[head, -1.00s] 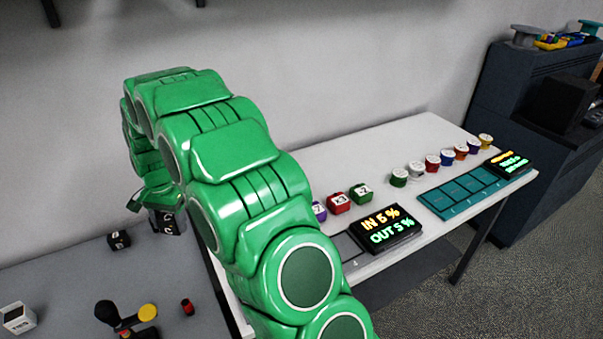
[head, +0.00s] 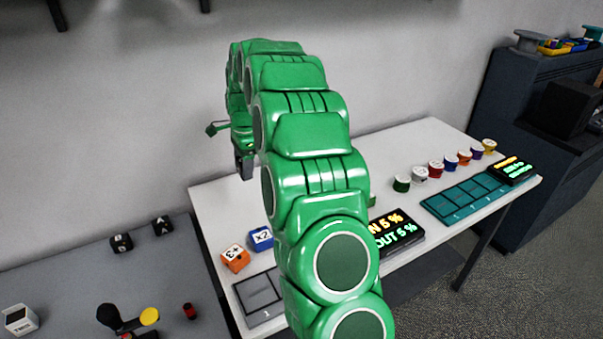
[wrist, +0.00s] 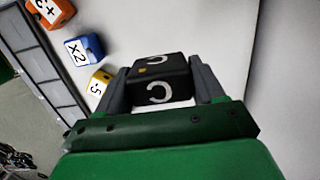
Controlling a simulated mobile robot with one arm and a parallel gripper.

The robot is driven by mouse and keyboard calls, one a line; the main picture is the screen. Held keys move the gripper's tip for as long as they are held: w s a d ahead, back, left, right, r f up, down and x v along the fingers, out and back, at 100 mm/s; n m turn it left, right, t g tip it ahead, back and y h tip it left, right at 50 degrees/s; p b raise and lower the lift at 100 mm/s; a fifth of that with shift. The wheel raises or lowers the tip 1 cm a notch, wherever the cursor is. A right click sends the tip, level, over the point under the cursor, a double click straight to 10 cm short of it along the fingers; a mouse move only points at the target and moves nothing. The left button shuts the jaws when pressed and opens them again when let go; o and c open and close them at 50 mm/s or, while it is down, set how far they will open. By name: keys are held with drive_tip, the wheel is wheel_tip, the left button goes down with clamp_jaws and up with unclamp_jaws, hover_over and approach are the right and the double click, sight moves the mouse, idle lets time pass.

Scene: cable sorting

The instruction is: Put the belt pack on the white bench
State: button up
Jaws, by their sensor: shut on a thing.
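The belt pack is a black box with a white letter C (wrist: 158,93), seen in the wrist view between the two grey fingers. My gripper (wrist: 160,72) is shut on it. In the head view my gripper (head: 244,168) hangs over the back left part of the white bench (head: 213,207); the pack is hard to make out there. The wrist view shows the pale bench surface (wrist: 222,32) behind the pack. I cannot tell whether the pack touches the bench.
An orange cube (head: 235,258) and a blue cube (head: 261,238) stand on the white bench near a grey tray (head: 258,297). Black boxes B (head: 121,244) and A (head: 161,226) stand on the grey bench. Several coloured spools line the right. The back left bench area looks clear.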

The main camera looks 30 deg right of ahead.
drive_tip(key=shift+w, duration=0.1)
drive_tip(key=shift+w+d+f, duration=0.2)
drive_tip(key=shift+w+f, duration=1.35)
drive_tip(key=shift+w, duration=0.65)
drive_tip(key=shift+w+d+f, duration=0.25)
drive_tip(key=shift+w+f, duration=1.3)
drive_tip(key=shift+w, duration=0.6)
drive_tip(key=shift+w+d+f, duration=0.2)
drive_tip(key=shift+w+f, duration=1.35)
drive_tip(key=shift+w, duration=0.65)
drive_tip(key=shift+w+f, duration=0.3)
drive_tip(key=shift+f, duration=1.55)
drive_tip(key=shift+f, duration=0.1)
drive_tip(key=o, duration=1.1)
drive_tip(key=shift+o, duration=0.2)
